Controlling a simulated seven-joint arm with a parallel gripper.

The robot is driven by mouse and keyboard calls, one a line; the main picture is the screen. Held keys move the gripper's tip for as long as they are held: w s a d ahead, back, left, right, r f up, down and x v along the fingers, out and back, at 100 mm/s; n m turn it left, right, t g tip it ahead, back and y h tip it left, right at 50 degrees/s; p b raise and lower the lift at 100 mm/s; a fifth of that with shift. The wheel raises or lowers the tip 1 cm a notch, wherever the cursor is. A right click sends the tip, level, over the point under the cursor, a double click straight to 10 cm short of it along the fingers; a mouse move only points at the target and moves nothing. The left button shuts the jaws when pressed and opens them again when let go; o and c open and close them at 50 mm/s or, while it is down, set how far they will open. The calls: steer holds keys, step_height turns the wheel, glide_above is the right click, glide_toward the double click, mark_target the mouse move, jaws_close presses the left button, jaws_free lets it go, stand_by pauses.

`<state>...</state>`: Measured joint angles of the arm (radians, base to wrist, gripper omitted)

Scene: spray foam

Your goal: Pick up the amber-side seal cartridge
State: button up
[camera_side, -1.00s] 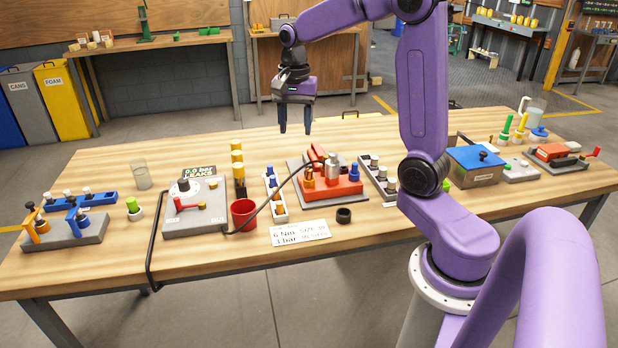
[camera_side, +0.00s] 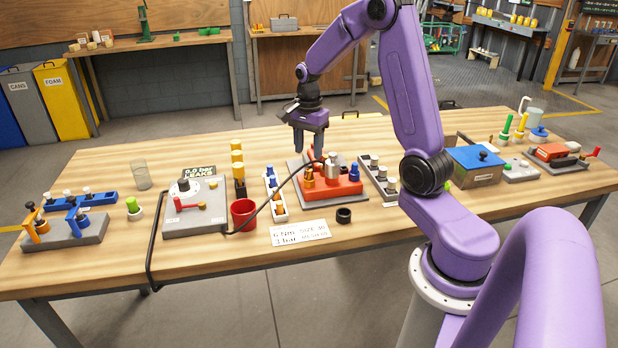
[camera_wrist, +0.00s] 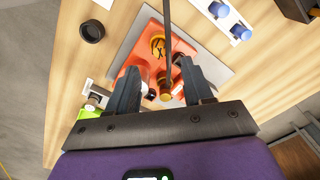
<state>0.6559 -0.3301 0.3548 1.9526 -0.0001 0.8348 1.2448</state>
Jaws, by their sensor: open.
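A red block (camera_side: 335,189) on a grey plate stands mid-table. In the side view it bears an amber fitting (camera_side: 308,177) on its left, a silver cylinder (camera_side: 332,168) in the middle and a blue fitting (camera_side: 354,172) on its right. My gripper (camera_side: 309,154) points down, open and empty, just above and behind the amber side. In the wrist view my gripper (camera_wrist: 163,72) spans part of the red block (camera_wrist: 183,45), with an amber ring (camera_wrist: 157,46) beyond the fingertips and a small amber-tipped part (camera_wrist: 166,96) between the fingers. I cannot tell which piece is the seal cartridge.
A black hose (camera_side: 266,204) arches from the grey tester (camera_side: 194,215) to the red block, close to my gripper. White racks (camera_side: 276,198) and (camera_side: 378,178) flank the block. A red cup (camera_side: 243,213) and a black ring (camera_side: 344,215) stand nearer the front.

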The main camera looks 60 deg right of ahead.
mark_target(309, 169)
steer(key=shift+f, duration=3.65)
jaws_close()
